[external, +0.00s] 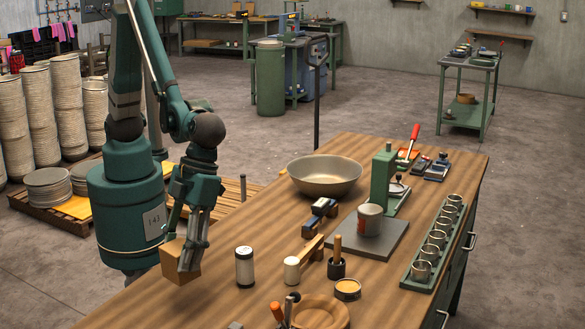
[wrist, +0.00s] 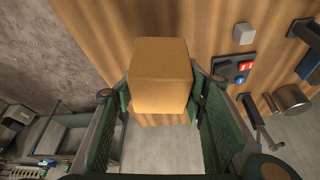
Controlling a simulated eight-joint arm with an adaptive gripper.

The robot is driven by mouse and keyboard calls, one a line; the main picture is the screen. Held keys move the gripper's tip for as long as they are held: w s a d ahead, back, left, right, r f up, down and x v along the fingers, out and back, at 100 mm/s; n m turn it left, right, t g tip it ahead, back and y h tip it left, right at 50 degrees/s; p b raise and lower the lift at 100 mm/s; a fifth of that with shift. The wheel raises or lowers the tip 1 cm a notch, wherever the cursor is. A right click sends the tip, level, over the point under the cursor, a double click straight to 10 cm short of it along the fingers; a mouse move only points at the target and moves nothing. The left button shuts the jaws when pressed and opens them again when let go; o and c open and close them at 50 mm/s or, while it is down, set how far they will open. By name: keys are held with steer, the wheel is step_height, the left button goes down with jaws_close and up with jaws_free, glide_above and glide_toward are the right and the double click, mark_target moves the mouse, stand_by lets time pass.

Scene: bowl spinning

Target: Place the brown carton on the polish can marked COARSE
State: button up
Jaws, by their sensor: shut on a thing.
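The brown carton (external: 180,264) is between the fingers of my gripper (external: 190,250), at the left side of the workbench in the external view. In the wrist view the carton (wrist: 160,72) sits between the two green fingers, over the bench edge with floor below. I cannot tell its height above the wood. No COARSE marking is readable. Possible cans are a white can with black ends (external: 245,267), a grey can (external: 370,219) on a flat plate, and a low round tin (external: 347,289) with a yellowish top. My gripper is apart from all of them.
Near the cans stand a cream cylinder (external: 292,270), a black pot with a wooden handle (external: 336,267) and a wooden dish (external: 320,312). A large bowl (external: 324,175) and a green press (external: 384,180) stand farther back. Bare wood lies between carton and bowl.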

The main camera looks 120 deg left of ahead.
steer(key=w+a+r+n+t+p, duration=0.1)
steer(key=w+a+r+n, duration=0.15)
steer(key=w+a, duration=0.75)
step_height(320, 180, up, 8)
steer(key=f+n+t+y+p, duration=0.1)
steer(key=n+t+p, duration=0.2)
steer(key=n, duration=0.6)
glide_above(371, 208)
steer(key=shift+d+r, duration=0.15)
steer(key=shift+r, duration=0.1)
steer(key=shift+f+p, duration=0.3)
steer(key=shift+f, duration=2.65)
steer(key=shift+f, duration=0.1)
steer(key=shift+f, duration=1.95)
